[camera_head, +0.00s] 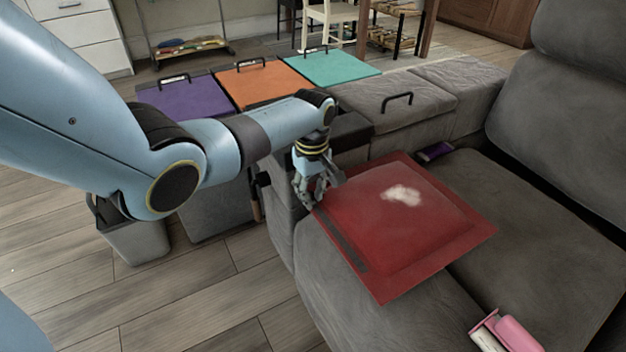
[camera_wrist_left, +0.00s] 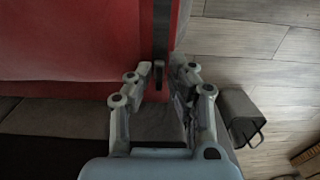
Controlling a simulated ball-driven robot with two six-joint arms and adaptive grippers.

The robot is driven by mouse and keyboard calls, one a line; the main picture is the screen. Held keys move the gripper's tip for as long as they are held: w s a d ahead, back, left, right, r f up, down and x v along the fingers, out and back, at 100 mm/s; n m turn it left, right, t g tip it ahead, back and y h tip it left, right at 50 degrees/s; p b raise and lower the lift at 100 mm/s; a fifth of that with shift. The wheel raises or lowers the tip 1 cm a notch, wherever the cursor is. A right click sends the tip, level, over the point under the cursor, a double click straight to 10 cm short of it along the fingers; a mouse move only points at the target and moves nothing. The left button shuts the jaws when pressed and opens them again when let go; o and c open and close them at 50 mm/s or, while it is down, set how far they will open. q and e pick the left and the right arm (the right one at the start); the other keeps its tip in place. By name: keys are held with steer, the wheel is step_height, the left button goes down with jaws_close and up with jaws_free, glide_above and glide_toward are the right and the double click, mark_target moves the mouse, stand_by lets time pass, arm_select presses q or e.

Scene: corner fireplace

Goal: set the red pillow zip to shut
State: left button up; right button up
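The red pillow (camera_head: 402,222) lies flat on the grey sofa, with a pale fluffy patch on top. Its zip (camera_head: 345,243) is a dark strip along the left edge. In the left wrist view the zip strip (camera_wrist_left: 161,25) runs down to a small dark pull (camera_wrist_left: 158,74) near the pillow's edge. My left gripper (camera_head: 312,196) is at the pillow's far-left corner, at the far end of the strip. In the left wrist view its fingers (camera_wrist_left: 160,72) stand apart on either side of the pull, with no clear contact. My right gripper is out of view.
A grey bin (camera_head: 138,243) stands on the floor left.

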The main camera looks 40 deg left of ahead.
mark_target(312, 192)
arm_select(q)
steer(key=shift+r, duration=0.1)
step_height(312, 192, up, 12)
stand_by(0.5)
stand_by(0.5)
steer(key=s+d+f+m+p, duration=0.1)
steer(key=s+f+m, duration=0.4)
steer(key=s+f, duration=0.6)
steer(key=s+d+f+m, duration=0.3)
steer(key=s+f, duration=0.9)
steer(key=s, duration=1)
steer(key=s+d+f+m+y+p, duration=0.1)
steer(key=s+f+m, duration=0.5)
steer(key=s+f, duration=0.6)
steer(key=s+d, duration=0.1)
steer(key=s, duration=0.3)
steer(key=shift+s+d+m+p, duration=0.3)
steer(key=shift+s, duration=0.1)
